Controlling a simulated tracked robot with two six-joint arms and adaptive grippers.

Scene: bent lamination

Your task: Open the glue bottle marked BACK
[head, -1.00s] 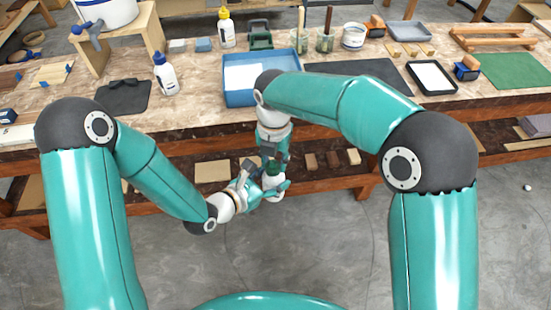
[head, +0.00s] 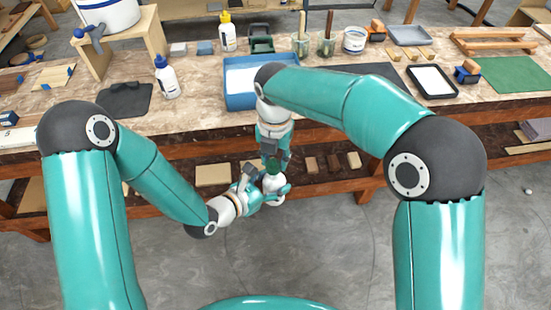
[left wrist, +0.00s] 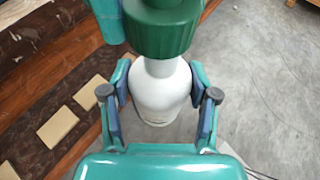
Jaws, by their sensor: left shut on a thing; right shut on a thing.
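A white bottle with a green cap is held between my grippers in front of the bench. Its white body (left wrist: 162,92) stands between the fingers of my left gripper (left wrist: 160,105) in the left wrist view, and no marking on it is readable. The ribbed green cap (left wrist: 160,35) sits at the top of the body. In the head view my left gripper (head: 272,190) is shut on the bottle (head: 273,184) from the left. My right gripper (head: 273,160) comes from above and is shut on the cap; its fingers partly hide it.
On the bench (head: 190,120) stand a blue-capped bottle (head: 166,80) and a yellow-capped bottle (head: 227,33). A blue tray (head: 240,98) lies behind my right forearm. Wood blocks (head: 213,174) rest on the shelf below. The floor in front is mostly clear.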

